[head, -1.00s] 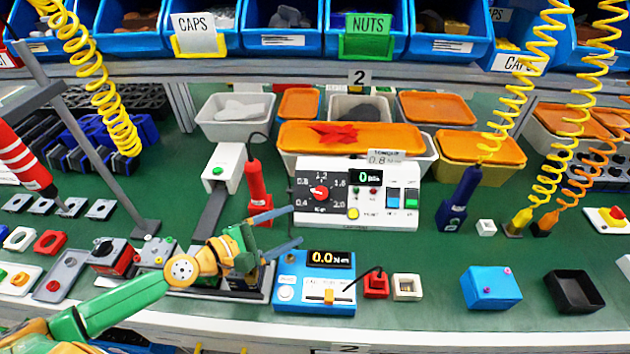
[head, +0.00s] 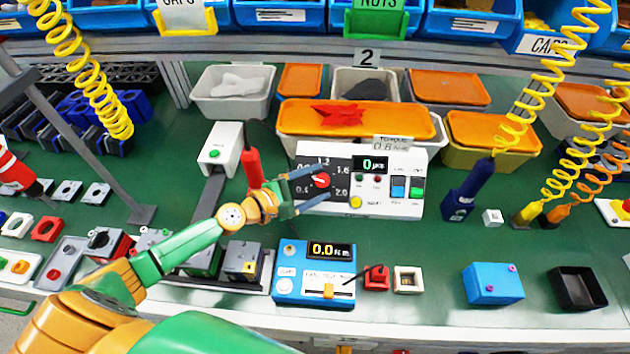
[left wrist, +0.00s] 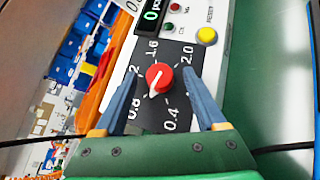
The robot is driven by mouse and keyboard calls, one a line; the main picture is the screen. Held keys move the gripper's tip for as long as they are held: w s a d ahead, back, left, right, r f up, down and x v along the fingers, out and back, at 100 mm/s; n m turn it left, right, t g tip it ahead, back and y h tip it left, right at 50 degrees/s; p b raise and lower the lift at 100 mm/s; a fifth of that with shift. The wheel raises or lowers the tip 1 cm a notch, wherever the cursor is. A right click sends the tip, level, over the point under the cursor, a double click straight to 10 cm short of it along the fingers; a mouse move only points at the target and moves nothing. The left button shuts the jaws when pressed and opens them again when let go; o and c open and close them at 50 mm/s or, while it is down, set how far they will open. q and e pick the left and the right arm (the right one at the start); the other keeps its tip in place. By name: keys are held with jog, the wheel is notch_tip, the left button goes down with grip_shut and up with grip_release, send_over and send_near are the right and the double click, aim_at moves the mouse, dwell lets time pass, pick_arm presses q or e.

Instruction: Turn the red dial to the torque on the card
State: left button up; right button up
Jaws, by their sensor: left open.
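The red dial (head: 320,181) sits on the black scale of a white control box (head: 385,207). In the left wrist view the red dial (left wrist: 159,77) has a white pointer directed between 0.4 and 0.8. The card (head: 394,143) stands behind the box and reads torque 0.8. My left gripper (head: 318,184) is open, with its blue fingers reaching toward the dial. In the left wrist view the left gripper (left wrist: 162,76) has one finger on each side of the dial, with gaps between. My right gripper is not in view.
A red screwdriver (head: 252,168) stands left of the box. A blue meter (head: 312,290) showing 0.0 lies in front. A dark blue tool (head: 468,192) stands to the right. Bins with orange lids (head: 360,120) are behind.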

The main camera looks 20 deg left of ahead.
pick_arm(q)
jog(key=shift+s+r, duration=0.1)
jog(key=shift+s, duration=0.05)
jog(key=shift+c, duration=0.2)
grip_shut()
jog(key=shift+a+r+m+g+p, duration=0.1)
jog(key=shift+r+m+g+p, duration=0.2)
jog(key=shift+m+g+p, duration=0.4)
jog(key=shift+f+m+g+h, duration=0.1)
jog(key=shift+m+g+h, duration=0.35)
jog(key=shift+m, duration=0.35)
jog(key=shift+o, duration=0.2)
grip_release()
jog(key=shift+w+f, duration=0.1)
jog(key=shift+w, duration=0.1)
